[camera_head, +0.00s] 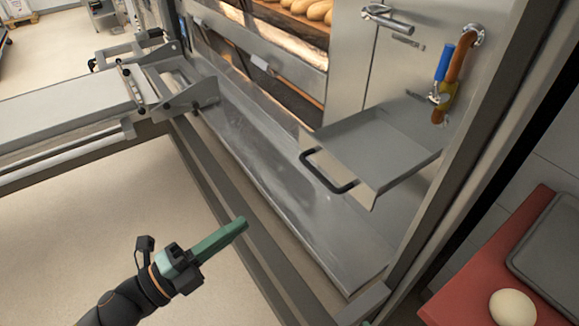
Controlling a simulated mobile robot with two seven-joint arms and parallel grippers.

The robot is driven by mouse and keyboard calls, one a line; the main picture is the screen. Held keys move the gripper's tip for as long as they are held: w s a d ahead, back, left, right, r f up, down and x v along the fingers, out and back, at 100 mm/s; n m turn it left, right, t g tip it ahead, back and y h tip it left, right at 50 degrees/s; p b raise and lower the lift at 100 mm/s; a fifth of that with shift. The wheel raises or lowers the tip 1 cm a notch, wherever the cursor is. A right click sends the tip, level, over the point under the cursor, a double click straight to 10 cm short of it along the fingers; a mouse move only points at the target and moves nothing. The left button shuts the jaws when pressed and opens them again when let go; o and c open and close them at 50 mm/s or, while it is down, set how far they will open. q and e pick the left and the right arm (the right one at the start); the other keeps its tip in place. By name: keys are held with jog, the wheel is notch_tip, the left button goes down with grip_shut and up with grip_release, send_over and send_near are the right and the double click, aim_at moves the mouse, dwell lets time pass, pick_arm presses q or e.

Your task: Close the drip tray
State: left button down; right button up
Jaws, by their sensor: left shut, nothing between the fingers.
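The drip tray (385,143) is a shallow grey metal tray that sticks out from the oven's front panel at the right of the middle. A black bar handle (328,175) is on its front edge, facing left and toward me. The tray is pulled out and looks empty. My left gripper (240,226) has green fingers and is shut and empty. In the picture it is below and left of the handle, apart from it, near the frame's edge.
A metal loader (65,115) stands at the left. A wide metal sill (270,150) runs below the ovens. Blue and brown handles (455,75) hang on the panel above the tray. Bread loaves (300,8) lie in the top deck. An egg (512,307) sits on a red surface (460,280) at lower right.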

pick_arm(q)
jog(key=m, duration=0.1)
jog(key=p, duration=0.3)
send_near(315, 174)
jog(key=shift+h, duration=0.3)
jog(key=x, duration=0.6)
jog(key=shift+w+d+f, duration=0.1)
jog(key=shift+w+f, duration=0.05)
jog(key=shift+w, duration=0.15)
jog(key=shift+w+d+g, duration=0.15)
jog(key=shift+g, duration=0.15)
pick_arm(e)
jog(key=shift+s+d+r+h, duration=0.3)
jog(key=shift+s+d+r, duration=0.3)
jog(key=shift+d, duration=0.15)
pick_arm(q)
jog(key=shift+w, duration=0.1)
